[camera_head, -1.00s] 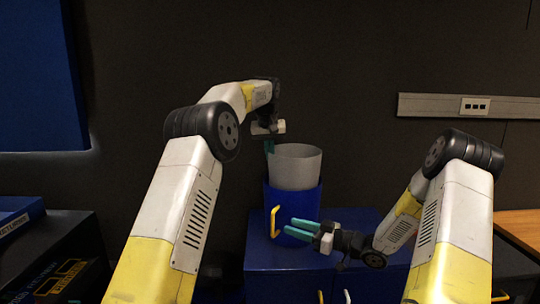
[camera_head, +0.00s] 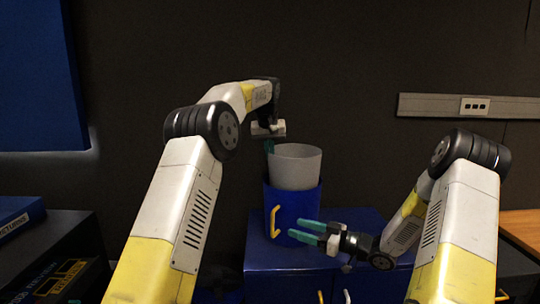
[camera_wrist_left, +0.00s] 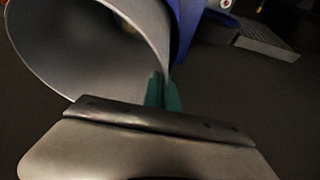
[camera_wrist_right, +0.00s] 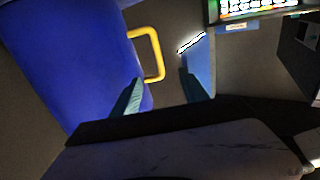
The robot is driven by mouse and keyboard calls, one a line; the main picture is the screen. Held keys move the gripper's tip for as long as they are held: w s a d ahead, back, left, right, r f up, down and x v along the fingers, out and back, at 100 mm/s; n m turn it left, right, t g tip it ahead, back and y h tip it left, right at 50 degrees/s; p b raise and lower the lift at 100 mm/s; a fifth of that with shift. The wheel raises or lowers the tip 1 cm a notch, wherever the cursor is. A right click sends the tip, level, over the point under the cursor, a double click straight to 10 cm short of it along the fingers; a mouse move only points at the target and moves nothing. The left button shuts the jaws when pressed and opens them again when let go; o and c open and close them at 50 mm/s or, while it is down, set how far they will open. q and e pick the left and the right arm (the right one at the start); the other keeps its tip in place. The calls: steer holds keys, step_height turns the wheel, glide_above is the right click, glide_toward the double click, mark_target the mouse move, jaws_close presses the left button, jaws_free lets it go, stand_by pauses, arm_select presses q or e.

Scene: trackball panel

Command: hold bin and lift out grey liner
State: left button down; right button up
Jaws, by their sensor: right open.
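The blue bin (camera_head: 308,210) stands upright on a blue cabinet, with a yellow handle (camera_head: 274,222) on its front left. The grey liner (camera_head: 296,168) sits in it with its upper part standing well above the bin's rim. My left gripper (camera_head: 269,147) is at the liner's left rim. In the left wrist view its teal fingers (camera_wrist_left: 163,92) are close together on the liner's wall (camera_wrist_left: 100,70). My right gripper (camera_head: 297,229) is open and empty, in front of the bin. In the right wrist view the handle (camera_wrist_right: 150,52) is beyond the fingers, apart from them.
The blue cabinet top (camera_head: 350,220) has free room right of the bin. A wall rail with a socket (camera_head: 475,106) is at the right. Dark boxes and a blue one (camera_head: 20,215) stand at the left. A wooden surface (camera_head: 518,225) is at the far right.

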steer(key=shift+v, duration=2.25)
steer(key=shift+r, duration=0.1)
step_height(320, 180, up, 4)
steer(key=shift+f, duration=0.1)
